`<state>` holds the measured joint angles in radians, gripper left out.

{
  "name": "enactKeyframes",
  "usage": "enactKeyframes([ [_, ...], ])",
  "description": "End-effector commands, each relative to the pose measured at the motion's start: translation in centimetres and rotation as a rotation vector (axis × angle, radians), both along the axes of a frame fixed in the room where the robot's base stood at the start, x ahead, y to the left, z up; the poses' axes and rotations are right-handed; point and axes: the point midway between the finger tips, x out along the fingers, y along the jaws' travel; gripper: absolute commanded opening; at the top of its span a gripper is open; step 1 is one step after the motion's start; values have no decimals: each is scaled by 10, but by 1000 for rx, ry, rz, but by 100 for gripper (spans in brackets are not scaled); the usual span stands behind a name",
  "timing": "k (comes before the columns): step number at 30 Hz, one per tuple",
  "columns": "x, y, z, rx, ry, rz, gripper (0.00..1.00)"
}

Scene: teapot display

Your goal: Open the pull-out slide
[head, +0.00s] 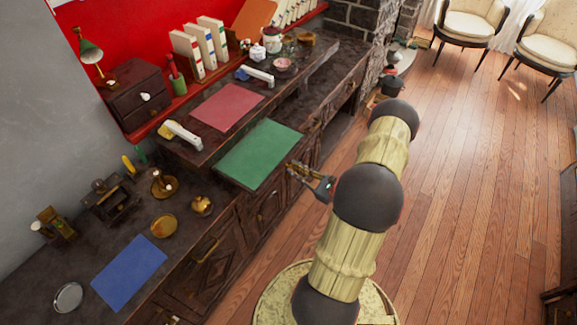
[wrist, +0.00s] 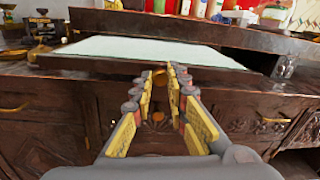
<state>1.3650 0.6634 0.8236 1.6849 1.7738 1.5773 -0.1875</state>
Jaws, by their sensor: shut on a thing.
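The pull-out slide (head: 229,183) is a dark wood board under a green mat (head: 262,150). It juts out from beneath the raised desktop. In the wrist view the slide's front edge (wrist: 105,66) runs across the picture, and the mat looks pale. My gripper (head: 292,168) is at the slide's front edge. In the wrist view my gripper (wrist: 159,74) has its fingertips close together around a small brass knob (wrist: 159,80) at the middle of that edge. The fingertips partly hide the knob.
Carved cabinet doors with brass handles (wrist: 274,119) lie below the slide. A red mat (head: 226,106) and a white-handled object (head: 183,134) lie on the raised desktop. A blue mat (head: 130,272) and brass items lie on the lower left counter. The wooden floor (head: 470,180) on the right is clear.

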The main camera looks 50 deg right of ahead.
Motion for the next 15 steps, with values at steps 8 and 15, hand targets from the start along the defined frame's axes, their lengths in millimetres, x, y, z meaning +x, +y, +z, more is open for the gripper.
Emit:
enactKeyframes([
  [8, -5, 0, -1, 2, 2, -3, 0],
  [15, -5, 0, -1, 3, 1, -4, 22],
])
